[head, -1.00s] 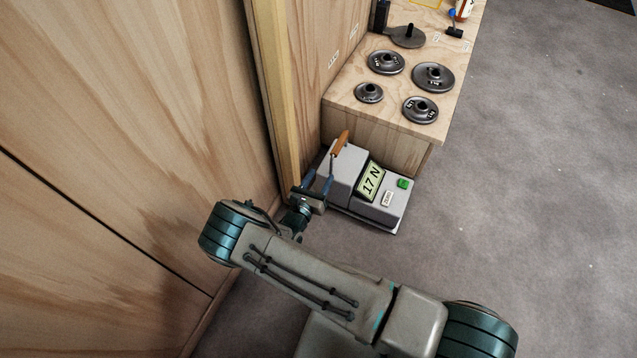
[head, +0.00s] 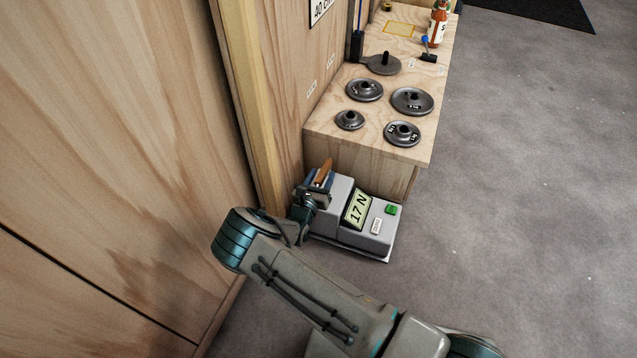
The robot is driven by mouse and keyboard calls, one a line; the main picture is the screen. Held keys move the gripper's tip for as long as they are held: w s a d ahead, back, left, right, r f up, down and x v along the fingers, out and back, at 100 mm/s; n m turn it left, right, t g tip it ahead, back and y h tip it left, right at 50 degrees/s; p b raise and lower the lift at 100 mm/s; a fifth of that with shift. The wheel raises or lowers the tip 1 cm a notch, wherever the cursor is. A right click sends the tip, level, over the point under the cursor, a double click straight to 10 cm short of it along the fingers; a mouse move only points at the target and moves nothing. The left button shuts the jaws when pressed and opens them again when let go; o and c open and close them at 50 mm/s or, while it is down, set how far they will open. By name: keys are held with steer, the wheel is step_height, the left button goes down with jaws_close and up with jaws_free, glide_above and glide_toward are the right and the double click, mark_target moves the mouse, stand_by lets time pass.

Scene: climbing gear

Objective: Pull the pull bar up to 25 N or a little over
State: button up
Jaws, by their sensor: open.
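The force gauge (head: 340,222) is a grey box on the floor with a lit display (head: 358,208) reading 17 N. A green button (head: 391,210) and a small white label (head: 376,226) are on its top. The orange pull bar (head: 325,170) shows at the gauge's left end. My gripper (head: 317,180) is open, close against the bar, with a blue finger beside it. The wrist and fingers hide the lower part of the bar, and I cannot tell whether the fingers touch it.
A wooden bench (head: 362,158) stands just behind the gauge with several dark weight discs on it. A wooden wall with an upright post (head: 252,110) is close on the left. The grey floor (head: 510,220) on the right is clear.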

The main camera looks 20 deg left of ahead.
steer(key=shift+c, duration=0.3)
jaws_close()
steer(key=shift+w+a+r+p, duration=0.1)
steer(key=shift+r+p, duration=2.4)
steer(key=shift+r, duration=0.55)
stand_by(0.6)
steer(key=shift+f, duration=0.15)
stand_by(0.3)
steer(key=shift+f+b, duration=2.05)
steer(key=shift+f, duration=0.65)
steer(key=shift+c, duration=0.4)
jaws_free()
steer(key=shift+o, duration=0.7)
